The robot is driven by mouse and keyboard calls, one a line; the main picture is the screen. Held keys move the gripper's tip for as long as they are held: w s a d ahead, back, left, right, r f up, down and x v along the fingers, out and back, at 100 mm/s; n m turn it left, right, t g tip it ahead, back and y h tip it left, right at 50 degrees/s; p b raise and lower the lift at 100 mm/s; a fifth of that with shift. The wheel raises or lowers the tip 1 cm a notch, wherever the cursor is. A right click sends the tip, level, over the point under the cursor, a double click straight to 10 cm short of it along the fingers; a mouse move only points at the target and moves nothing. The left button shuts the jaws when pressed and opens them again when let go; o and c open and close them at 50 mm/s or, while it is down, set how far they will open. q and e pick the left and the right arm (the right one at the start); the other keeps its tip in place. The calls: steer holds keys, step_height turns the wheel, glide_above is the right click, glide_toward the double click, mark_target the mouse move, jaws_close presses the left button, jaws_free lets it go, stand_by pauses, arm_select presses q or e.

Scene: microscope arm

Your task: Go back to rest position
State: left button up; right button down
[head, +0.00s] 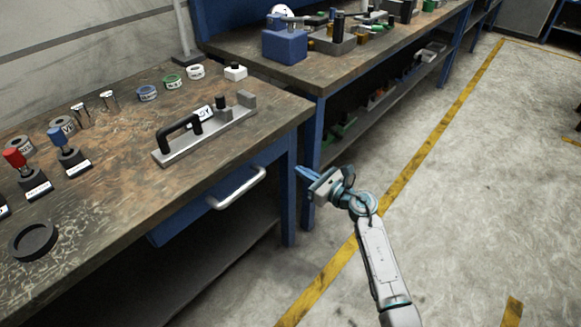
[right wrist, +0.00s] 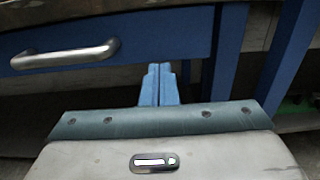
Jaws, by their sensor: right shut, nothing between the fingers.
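My right gripper (head: 300,172) is in the head view, over the floor just off the front of the workbench and to the right of the drawer. In the right wrist view its blue fingers (right wrist: 160,86) are together with nothing between them. They point toward the blue bench frame, apart from the drawer handle (right wrist: 65,57). My left gripper is not in view.
The wooden workbench (head: 110,235) holds a grey plate with a black handle (head: 180,133), red and blue knobbed tools, tape rolls and a black ring (head: 34,241). A blue drawer (head: 190,214) faces my arm. A second bench stands behind. The floor (head: 480,200) at right is clear.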

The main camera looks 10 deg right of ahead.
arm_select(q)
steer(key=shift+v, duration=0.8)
arm_select(e)
steer(key=v, duration=0.4)
steer(key=shift+s+d, duration=0.15)
steer(key=shift+s, duration=0.05)
